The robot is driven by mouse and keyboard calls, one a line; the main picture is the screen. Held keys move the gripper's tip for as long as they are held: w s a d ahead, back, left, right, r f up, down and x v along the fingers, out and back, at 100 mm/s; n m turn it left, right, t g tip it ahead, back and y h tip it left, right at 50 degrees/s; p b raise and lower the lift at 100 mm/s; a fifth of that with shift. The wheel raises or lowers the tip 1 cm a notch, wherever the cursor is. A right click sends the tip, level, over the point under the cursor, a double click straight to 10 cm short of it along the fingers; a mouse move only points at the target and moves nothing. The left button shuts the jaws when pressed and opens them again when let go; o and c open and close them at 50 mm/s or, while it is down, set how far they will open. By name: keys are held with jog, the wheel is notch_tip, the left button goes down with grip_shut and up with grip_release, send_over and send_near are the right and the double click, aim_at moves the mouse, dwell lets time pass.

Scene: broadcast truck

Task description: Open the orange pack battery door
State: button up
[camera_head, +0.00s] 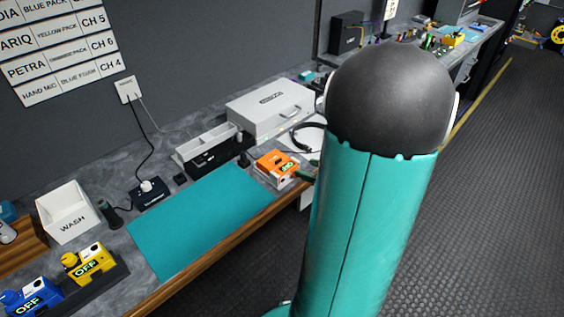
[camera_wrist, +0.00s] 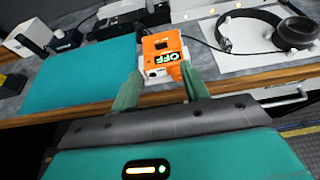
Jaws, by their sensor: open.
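The orange pack (camera_head: 277,163) lies on the bench near its front edge, right of the teal mat. In the wrist view the orange pack (camera_wrist: 161,48) shows a green display that seems to read OFF and pale parts at its near end. I cannot make out the battery door clearly. My gripper (camera_wrist: 161,82) is open, with its two green fingers pointing at the near end of the pack, one on each side. I cannot tell whether they touch it. In the head view my arm hides most of the gripper.
The teal mat (camera_head: 205,222) is bare. A white case (camera_head: 270,105) and a grey divided tray (camera_head: 211,148) stand behind. Headphones (camera_wrist: 294,33) lie on a white sheet right of the pack. Yellow (camera_head: 90,262) and blue (camera_head: 33,297) packs sit at the near left. The wooden bench edge (camera_wrist: 240,81) runs below my fingers.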

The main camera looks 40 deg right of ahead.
aim_at(279, 160)
jog(key=x, duration=1.1)
jog(key=shift+w+f, duration=0.1)
jog(key=shift+f, duration=0.05)
grip_shut()
